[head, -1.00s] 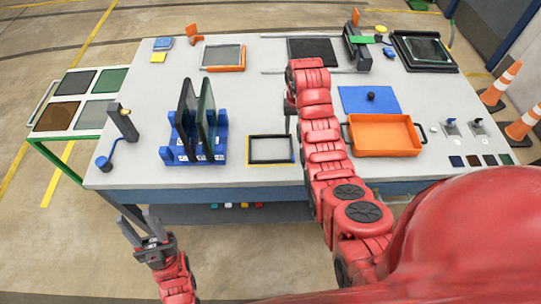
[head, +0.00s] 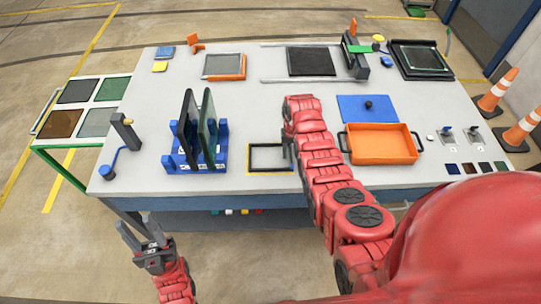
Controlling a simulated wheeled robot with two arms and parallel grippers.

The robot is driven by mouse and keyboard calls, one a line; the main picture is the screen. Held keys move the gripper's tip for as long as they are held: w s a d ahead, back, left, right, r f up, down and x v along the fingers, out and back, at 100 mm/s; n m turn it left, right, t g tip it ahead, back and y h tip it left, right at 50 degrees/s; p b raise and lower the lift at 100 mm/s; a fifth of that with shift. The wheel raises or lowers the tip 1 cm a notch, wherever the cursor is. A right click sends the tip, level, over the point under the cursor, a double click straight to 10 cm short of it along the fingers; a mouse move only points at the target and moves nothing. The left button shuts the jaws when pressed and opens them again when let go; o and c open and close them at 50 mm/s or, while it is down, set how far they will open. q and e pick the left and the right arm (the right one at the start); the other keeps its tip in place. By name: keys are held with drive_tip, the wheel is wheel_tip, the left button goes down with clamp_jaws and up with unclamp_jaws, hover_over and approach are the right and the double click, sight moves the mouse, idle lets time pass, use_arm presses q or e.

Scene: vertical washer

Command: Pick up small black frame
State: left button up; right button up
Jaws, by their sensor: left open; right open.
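The small black frame (head: 270,146) lies flat on the table, on a yellow-edged rectangle near the front edge in the middle. My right gripper (head: 288,150) is at the frame's right side, pointing down; its fingers are small and partly hidden by my red arm. It is open, and I cannot tell whether it touches the frame. My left gripper (head: 139,232) is open and empty, off the table's front left edge, well away from the frame.
A blue rack (head: 190,162) with upright dark panels stands left of the frame. An orange tray (head: 381,144) and a blue mat (head: 369,108) lie to the right of my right arm. The white table (head: 250,108) is clear behind the frame.

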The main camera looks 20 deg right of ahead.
clamp_jaws()
idle(0.7)
